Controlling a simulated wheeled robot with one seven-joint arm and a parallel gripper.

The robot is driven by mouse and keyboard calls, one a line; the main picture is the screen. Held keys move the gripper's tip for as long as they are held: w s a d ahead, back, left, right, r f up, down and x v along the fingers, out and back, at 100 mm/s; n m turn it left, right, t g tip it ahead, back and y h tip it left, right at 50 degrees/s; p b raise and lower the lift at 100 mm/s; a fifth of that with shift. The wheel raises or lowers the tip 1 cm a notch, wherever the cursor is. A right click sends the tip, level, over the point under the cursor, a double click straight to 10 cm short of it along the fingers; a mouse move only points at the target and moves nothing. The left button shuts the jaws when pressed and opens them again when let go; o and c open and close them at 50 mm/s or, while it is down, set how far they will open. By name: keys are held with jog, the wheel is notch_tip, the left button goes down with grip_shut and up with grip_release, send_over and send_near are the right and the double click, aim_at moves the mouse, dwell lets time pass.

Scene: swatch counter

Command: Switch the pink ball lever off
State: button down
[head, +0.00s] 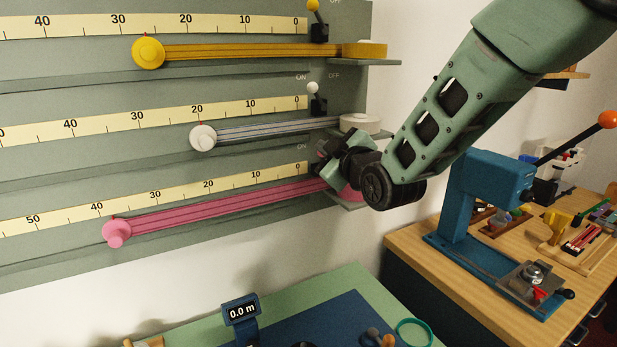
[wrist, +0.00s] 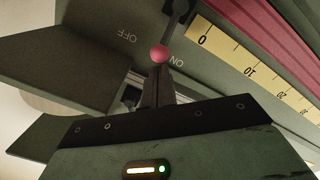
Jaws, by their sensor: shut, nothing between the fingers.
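The pink ball lever (wrist: 160,54) shows in the wrist view, its dark stem running up to a dark base. The ball sits between the OFF lettering on the left and the ON lettering on the right, closer to ON. My gripper (wrist: 157,76) is shut and empty, its fingertips right at the ball; I cannot tell whether they touch it. In the head view my gripper (head: 323,160) is at the right end of the lowest scale, and it hides the pink ball.
Above are a white ball lever (head: 313,88) and a yellow ball lever (head: 313,5). A pink ribbon (head: 230,202) runs along the lowest scale. Ledges (head: 368,62) jut from the panel's right edge. A blue press (head: 480,190) stands on the wooden bench at right.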

jog(key=shift+w+d+m+b, duration=0.3)
jog(key=shift+d+m+b, duration=0.35)
jog(key=shift+b, duration=0.5)
jog(key=shift+d, duration=0.1)
jog(key=shift+r, duration=0.1)
